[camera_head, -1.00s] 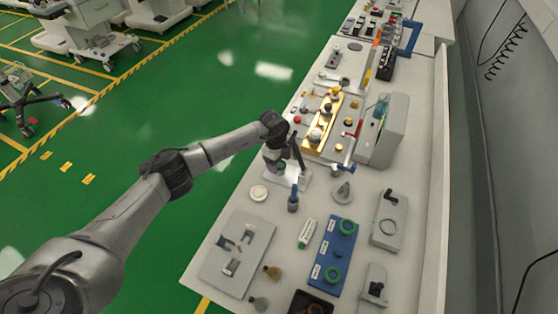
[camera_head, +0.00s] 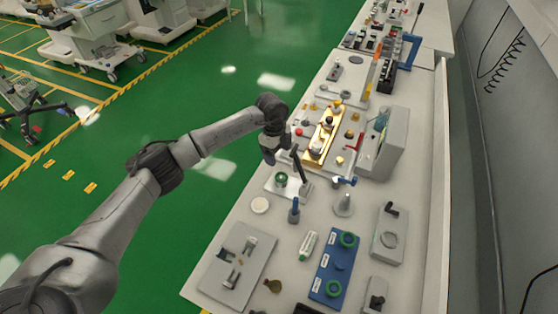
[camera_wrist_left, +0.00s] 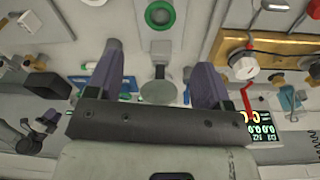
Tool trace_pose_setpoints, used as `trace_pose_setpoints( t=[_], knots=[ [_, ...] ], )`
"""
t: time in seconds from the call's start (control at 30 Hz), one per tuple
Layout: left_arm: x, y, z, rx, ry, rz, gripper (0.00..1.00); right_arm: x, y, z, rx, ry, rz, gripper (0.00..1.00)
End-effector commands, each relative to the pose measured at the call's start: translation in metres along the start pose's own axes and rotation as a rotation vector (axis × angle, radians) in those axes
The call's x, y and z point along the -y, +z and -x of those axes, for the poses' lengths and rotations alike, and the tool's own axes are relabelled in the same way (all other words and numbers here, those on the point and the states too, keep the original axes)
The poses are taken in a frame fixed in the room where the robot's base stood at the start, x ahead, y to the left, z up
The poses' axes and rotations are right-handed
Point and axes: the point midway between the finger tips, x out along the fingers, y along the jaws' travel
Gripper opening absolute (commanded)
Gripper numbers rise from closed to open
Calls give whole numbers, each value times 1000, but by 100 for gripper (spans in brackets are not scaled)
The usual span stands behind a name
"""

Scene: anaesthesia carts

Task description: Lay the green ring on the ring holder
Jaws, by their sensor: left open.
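A green ring (camera_head: 281,178) lies on a small white plate (camera_head: 291,190). In the left wrist view the ring (camera_wrist_left: 158,16) sits flat around a pale centre, near the top. A blue board (camera_head: 323,262) carries two more green rings, one near its far end (camera_head: 347,239) and one near its close end (camera_head: 333,289). I cannot tell for sure whether the white plate or the blue board is the ring holder. My left gripper (camera_head: 269,156) is above the white plate; in its wrist view the fingers (camera_wrist_left: 155,85) are wide apart with nothing held. My right gripper is out of view.
A dark tilted rod (camera_head: 299,167) stands close to the white plate. Around it are a white disc (camera_head: 260,205), a blue-grey bottle (camera_head: 294,212), a grey cone stand (camera_head: 343,206) and a golden tray (camera_head: 321,135). A monitor box (camera_head: 393,142) stands farther right.

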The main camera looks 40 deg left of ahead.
Motion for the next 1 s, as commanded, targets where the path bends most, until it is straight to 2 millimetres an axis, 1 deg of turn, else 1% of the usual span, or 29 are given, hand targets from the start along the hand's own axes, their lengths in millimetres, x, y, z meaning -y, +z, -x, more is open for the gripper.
trace_pose_setpoints(
  t=[0.03, 0.1, 0.23, 1.0],
  knots=[
    [0, 0, 6, 0, -2, 0, 74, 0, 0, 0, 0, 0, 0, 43],
    [0, 0, 12, 0, -2, 0, 74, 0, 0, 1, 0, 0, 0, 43],
    [0, 0, 17, 1, 0, 0, 74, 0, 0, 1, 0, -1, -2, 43],
    [0, 0, 18, 0, 0, 0, 74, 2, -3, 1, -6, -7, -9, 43]
  ],
)
